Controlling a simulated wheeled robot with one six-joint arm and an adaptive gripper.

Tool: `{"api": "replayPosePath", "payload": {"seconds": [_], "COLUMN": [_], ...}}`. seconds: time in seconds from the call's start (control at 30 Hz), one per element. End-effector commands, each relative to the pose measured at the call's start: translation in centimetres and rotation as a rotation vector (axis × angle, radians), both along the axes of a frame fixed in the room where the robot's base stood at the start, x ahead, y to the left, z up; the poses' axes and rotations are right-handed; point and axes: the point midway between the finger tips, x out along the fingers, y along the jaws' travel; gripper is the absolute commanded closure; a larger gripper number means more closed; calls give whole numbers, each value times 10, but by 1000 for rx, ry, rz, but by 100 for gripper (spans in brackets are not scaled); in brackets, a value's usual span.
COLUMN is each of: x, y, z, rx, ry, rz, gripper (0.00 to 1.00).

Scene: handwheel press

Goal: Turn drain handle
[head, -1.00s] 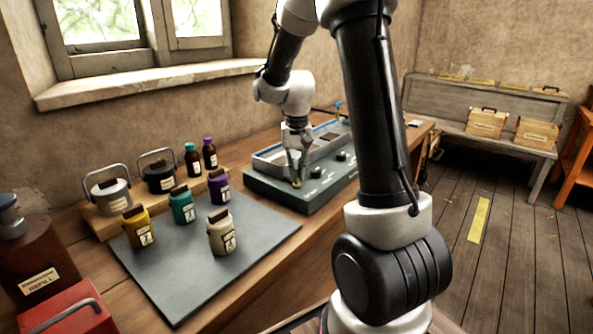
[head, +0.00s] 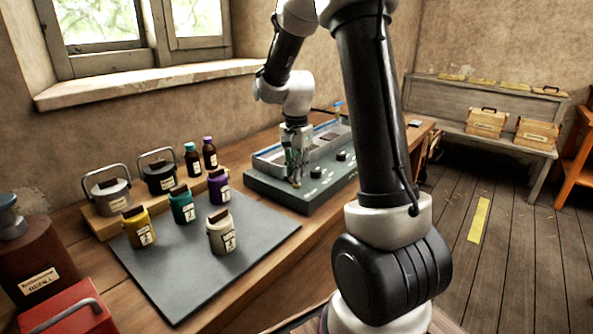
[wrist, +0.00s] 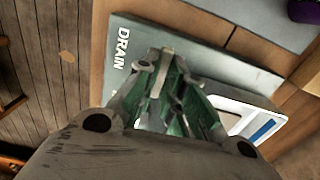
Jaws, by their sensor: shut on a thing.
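The drain handle, a narrow pale bar (wrist: 160,72), shows between my fingertips in the wrist view, beside the white word DRAIN on the green panel (wrist: 125,25). My gripper (wrist: 157,70) points down at the panel and is shut on the handle. The fingers hide much of the handle. In the head view my gripper (head: 296,180) is at the near left end of the green control unit (head: 270,191), with a small yellowish tip below the fingers.
A grey mat (head: 180,285) holds several jars, such as a cream one (head: 221,240), left of the unit. Bottles and handled pots stand behind.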

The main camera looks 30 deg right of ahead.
Motion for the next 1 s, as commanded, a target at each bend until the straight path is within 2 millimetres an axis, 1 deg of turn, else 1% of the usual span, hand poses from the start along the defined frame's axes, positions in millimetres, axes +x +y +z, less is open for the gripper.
{"api": "replayPosePath", "payload": {"seconds": [0.23,0.6,0.63,0.73,1.0], "x": [1,1,1,1,0], "y": [0,0,0,0,0], "z": [1,1,1,1,0], "rx": [-1,-1,-1,0,-1], "ry": [-3,-4,-4,-2,-1], "rz": [-38,-42,-42,-41,-40], "gripper": [100,100,86,68,68]}}
